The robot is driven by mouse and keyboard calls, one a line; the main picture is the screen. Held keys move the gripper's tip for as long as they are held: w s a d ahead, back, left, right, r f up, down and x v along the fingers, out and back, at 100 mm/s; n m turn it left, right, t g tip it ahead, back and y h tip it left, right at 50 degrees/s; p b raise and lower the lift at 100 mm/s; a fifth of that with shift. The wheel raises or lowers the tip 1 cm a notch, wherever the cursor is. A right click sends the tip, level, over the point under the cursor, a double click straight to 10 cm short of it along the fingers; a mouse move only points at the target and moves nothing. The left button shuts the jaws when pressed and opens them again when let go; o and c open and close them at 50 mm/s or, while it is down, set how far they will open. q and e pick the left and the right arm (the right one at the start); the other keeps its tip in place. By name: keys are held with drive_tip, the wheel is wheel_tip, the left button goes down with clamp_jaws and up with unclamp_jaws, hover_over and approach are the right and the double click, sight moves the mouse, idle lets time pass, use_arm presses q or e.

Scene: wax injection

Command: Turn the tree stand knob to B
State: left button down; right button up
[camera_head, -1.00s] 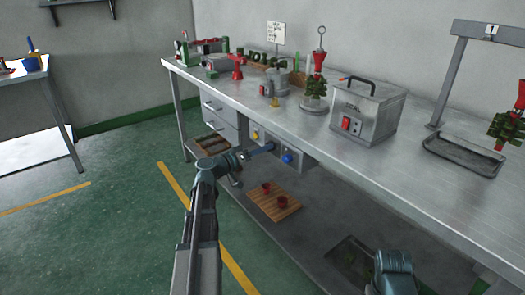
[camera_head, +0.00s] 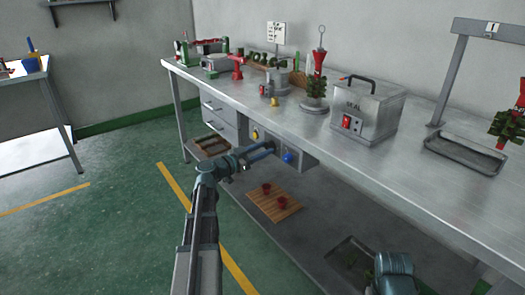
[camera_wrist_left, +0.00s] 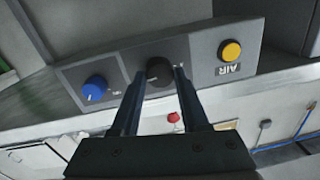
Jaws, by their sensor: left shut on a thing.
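A black knob (camera_wrist_left: 159,72) sits in the middle of a grey control panel (camera_wrist_left: 200,50) in the left wrist view. My left gripper (camera_wrist_left: 154,73) has its two fingers on either side of this knob and is shut on it. In the head view my left gripper (camera_head: 270,147) reaches the panel under the bench edge, and the black knob is hidden there. Its pointer and markings are too small to read. A tree stand (camera_head: 314,105) with a green tree and red top stands upright on the bench.
A blue knob (camera_wrist_left: 95,88) and a yellow button (camera_wrist_left: 230,50) labelled AIR flank the black knob. Above, the steel bench (camera_head: 400,150) carries a metal box (camera_head: 368,110) and a tray (camera_head: 465,153). A wooden board (camera_head: 285,207) lies on the lower shelf.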

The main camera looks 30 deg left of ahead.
use_arm(q)
drive_tip(key=shift+f+m, duration=0.1)
drive_tip(key=shift+m, duration=0.5)
drive_tip(key=shift+c, duration=2.1)
unclamp_jaws()
drive_tip(key=shift+s, duration=0.1)
drive_tip(key=v, duration=1.3)
drive_tip(key=shift+s+a, duration=0.15)
drive_tip(key=shift+s, duration=0.15)
